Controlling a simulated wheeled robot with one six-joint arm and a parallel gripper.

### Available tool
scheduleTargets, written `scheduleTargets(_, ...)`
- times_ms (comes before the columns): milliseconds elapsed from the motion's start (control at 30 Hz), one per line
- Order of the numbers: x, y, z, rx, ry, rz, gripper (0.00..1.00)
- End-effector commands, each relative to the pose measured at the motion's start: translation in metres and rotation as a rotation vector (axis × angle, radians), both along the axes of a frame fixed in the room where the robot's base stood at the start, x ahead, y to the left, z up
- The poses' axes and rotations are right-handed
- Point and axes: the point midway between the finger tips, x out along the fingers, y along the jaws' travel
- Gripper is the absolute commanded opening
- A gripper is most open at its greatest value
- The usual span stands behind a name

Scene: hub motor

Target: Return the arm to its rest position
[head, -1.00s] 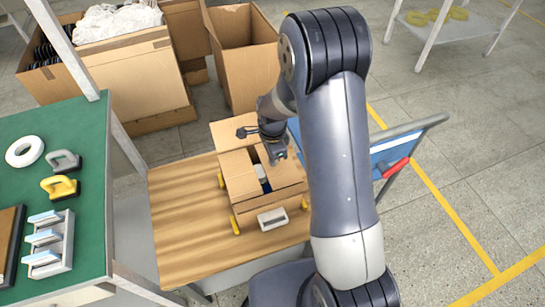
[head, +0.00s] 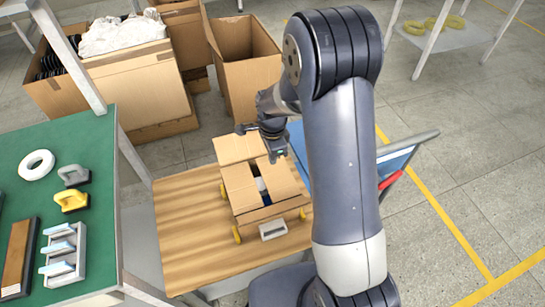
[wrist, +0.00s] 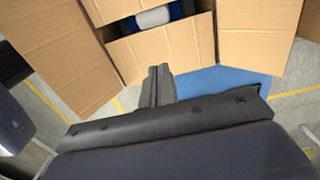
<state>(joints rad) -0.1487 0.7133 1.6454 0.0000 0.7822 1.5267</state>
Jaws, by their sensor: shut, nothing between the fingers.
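My gripper (head: 277,153) is above the far right part of an open cardboard box (head: 262,212) on a wooden table (head: 180,230). In the wrist view its fingers (wrist: 159,87) are together with nothing between them. The box flaps are spread open, and a white and dark blue item (head: 261,187) shows inside; it also shows in the wrist view (wrist: 155,17). My arm's large links cover the middle right of the head view. I cannot tell how far the fingers are from the flaps.
A green workbench (head: 90,150) at left holds a white ring (head: 36,165), grey and yellow handled tools and a white rack (head: 63,255). Large cardboard boxes (head: 245,65) stand behind. A blue cart with a red handle (head: 391,180) is at right. Open floor lies farther right.

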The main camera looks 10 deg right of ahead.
Motion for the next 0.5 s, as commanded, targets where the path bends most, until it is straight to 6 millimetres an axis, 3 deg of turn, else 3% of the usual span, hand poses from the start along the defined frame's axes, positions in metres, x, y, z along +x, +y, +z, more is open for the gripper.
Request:
scheduleTargets(100, 0.0, 0.0, 0.008, 0.0, 0.0, 0.0, 0.0)
scheduleTargets(500, -0.0002, 0.0, 0.0024, 0.0, 0.001, 0.0, 0.0)
